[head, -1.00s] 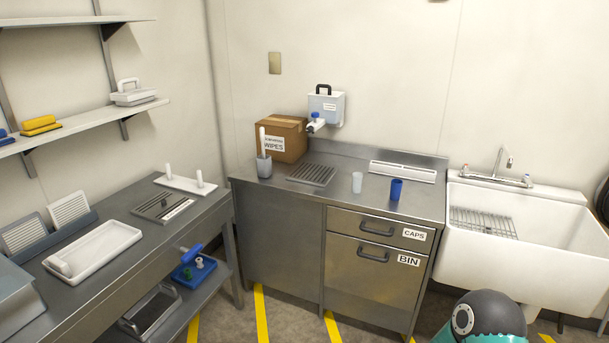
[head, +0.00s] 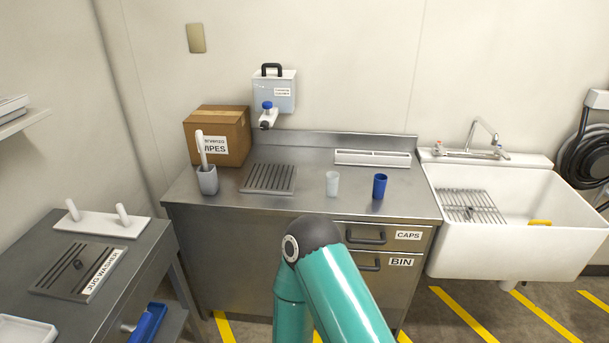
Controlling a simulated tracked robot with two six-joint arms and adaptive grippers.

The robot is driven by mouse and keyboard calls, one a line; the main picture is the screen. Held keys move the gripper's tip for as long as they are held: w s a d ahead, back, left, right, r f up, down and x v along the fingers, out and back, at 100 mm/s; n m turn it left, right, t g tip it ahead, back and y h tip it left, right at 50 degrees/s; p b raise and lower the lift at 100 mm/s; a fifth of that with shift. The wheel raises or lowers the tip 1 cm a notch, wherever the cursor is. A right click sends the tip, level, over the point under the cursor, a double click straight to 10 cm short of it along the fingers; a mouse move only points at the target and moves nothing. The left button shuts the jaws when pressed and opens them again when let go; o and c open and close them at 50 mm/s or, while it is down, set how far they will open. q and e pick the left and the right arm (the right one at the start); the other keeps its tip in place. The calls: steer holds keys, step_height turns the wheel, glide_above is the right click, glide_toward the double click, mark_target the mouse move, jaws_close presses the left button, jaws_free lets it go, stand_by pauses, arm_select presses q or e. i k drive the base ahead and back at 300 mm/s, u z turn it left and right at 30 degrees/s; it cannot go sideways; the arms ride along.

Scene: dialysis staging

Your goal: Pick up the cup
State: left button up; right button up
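Two cups stand upright on the steel counter (head: 310,205) in the head view. One is a pale, whitish cup (head: 332,184); the other is a blue cup (head: 380,186) a little to its right. I cannot tell which of them the task means. A teal arm of mine with a dark joint rises at the bottom middle, in front of the counter. Neither of my grippers shows in the view, and nothing is seen touching the cups.
A drain grate (head: 268,179) lies left of the cups, under a wall dispenser (head: 272,95). A grey holder (head: 207,180) and a cardboard wipes box (head: 218,136) stand further left. A white sink (head: 520,215) is at right. The counter around the cups is clear.

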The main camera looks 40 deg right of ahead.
mark_target(332, 185)
steer(key=z, duration=0.4)
steer(key=i, duration=1.15)
steer(key=z, duration=0.7)
steer(key=k, duration=0.7)
steer(key=z, duration=0.2)
steer(key=i, duration=0.8)
steer(key=u, duration=0.05)
